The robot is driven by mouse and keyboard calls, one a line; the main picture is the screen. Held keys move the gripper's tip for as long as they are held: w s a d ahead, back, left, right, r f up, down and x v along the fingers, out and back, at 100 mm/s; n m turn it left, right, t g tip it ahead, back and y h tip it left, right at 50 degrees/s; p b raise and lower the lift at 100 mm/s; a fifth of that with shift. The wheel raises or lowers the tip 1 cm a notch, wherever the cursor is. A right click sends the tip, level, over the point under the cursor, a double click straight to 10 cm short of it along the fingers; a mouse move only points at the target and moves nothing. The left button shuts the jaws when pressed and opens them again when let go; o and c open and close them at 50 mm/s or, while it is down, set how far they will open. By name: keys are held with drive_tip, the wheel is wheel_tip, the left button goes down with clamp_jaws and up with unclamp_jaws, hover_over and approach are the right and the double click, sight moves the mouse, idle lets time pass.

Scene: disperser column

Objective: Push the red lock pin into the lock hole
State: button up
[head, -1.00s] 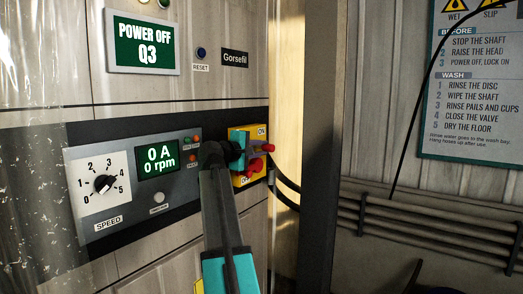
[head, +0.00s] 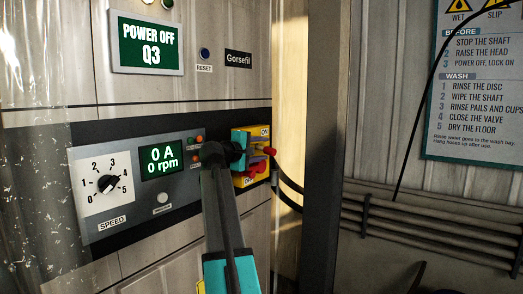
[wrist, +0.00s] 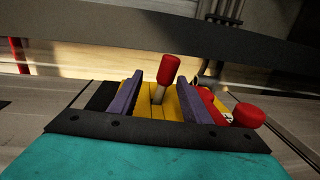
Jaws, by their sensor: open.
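The red lock pin (wrist: 171,70) has a red head on a bare metal shaft and stands out from the yellow switch plate (wrist: 158,114). In the head view the pin (head: 270,151) shows at the right of the plate (head: 251,132), just past my gripper (head: 245,152). In the wrist view my gripper (wrist: 162,84) is open, with one purple finger on each side of the pin and visible gaps to it. A red handle with a round knob (wrist: 248,114) lies right of the fingers. I cannot make out the lock hole clearly.
The control panel with a speed dial (head: 107,183) and a small display (head: 161,161) is left of my arm. A dark post (head: 323,150) stands to the right. Black cables (head: 288,195) run beside the switch. A screen (head: 147,45) reads POWER OFF.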

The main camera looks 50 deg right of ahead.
drive_tip(key=a+r+b, duration=0.1)
drive_tip(key=a, duration=1.2)
drive_tip(key=shift+a+r+b, duration=0.25)
drive_tip(key=shift+a+b, duration=0.05)
drive_tip(key=shift+a, duration=0.1)
idle(0.5)
